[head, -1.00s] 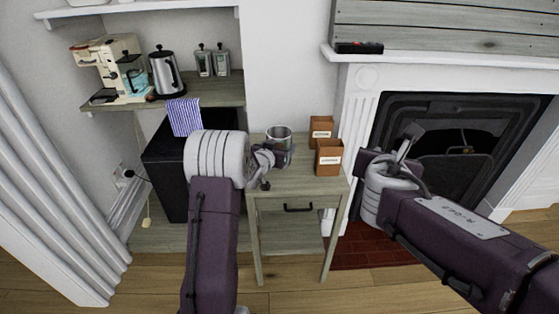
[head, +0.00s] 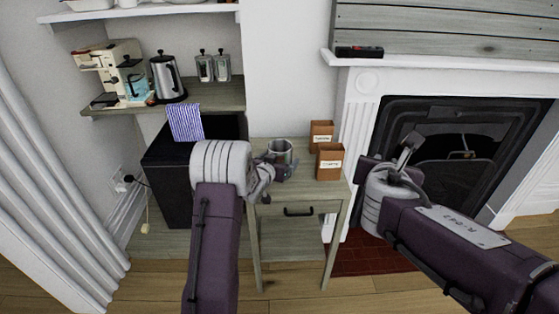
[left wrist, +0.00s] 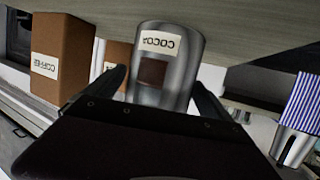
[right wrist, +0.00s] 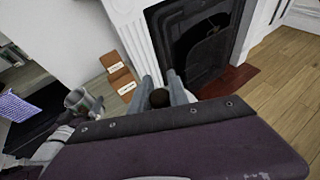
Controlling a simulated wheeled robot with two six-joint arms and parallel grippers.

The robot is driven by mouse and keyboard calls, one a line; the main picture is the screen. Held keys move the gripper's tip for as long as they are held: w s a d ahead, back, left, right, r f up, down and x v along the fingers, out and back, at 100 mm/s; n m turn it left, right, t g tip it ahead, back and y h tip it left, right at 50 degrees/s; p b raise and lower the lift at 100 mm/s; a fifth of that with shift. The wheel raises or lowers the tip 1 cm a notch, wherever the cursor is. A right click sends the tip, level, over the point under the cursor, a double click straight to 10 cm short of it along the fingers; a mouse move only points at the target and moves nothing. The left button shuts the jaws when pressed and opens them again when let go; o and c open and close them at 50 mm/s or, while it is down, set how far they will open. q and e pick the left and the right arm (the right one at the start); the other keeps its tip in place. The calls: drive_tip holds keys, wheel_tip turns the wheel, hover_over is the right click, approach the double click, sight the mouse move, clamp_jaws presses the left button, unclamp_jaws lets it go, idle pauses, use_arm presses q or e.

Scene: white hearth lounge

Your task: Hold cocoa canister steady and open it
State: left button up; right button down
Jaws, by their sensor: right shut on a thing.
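The metal cocoa canister (head: 281,146) is at the small table, its top showing as an open rim. In the left wrist view its COCOA label is upside down above a brown patch on the canister (left wrist: 152,73). My left gripper (head: 272,168) has a finger against each side of it. Its top also shows in the right wrist view (right wrist: 76,98). My right gripper (head: 408,150) is raised to the right of the table, before the fireplace. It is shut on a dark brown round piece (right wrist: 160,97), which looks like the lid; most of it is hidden.
Two brown cartons (head: 329,163), one labelled COFFEE (left wrist: 62,58), stand right of the canister on the small table (head: 300,190). A kettle (head: 167,78), coffee machine (head: 122,72) and two canisters (head: 213,66) are on the back-left shelf. A striped cloth (head: 185,122) hangs left.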

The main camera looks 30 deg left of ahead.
use_arm(q)
drive_tip(key=shift+r, duration=0.3)
use_arm(e)
drive_tip(key=shift+r, duration=0.25)
drive_tip(key=shift+r+p, duration=0.65)
drive_tip(key=shift+p, duration=0.2)
use_arm(q)
drive_tip(key=v, duration=1.2)
drive_tip(key=shift+d+f, duration=0.1)
drive_tip(key=shift+f, duration=0.1)
drive_tip(key=s+d+f+g, duration=0.7)
drive_tip(key=d+f, duration=0.1)
drive_tip(key=d, duration=0.1)
drive_tip(key=s+d+f+m+g+h, duration=0.1)
drive_tip(key=s+d+g, duration=0.5)
drive_tip(key=s, duration=0.8)
drive_tip(key=d+f+h, duration=0.1)
drive_tip(key=d, duration=0.2)
drive_tip(key=shift+s+f+m, duration=0.3)
drive_tip(key=shift+f, duration=0.05)
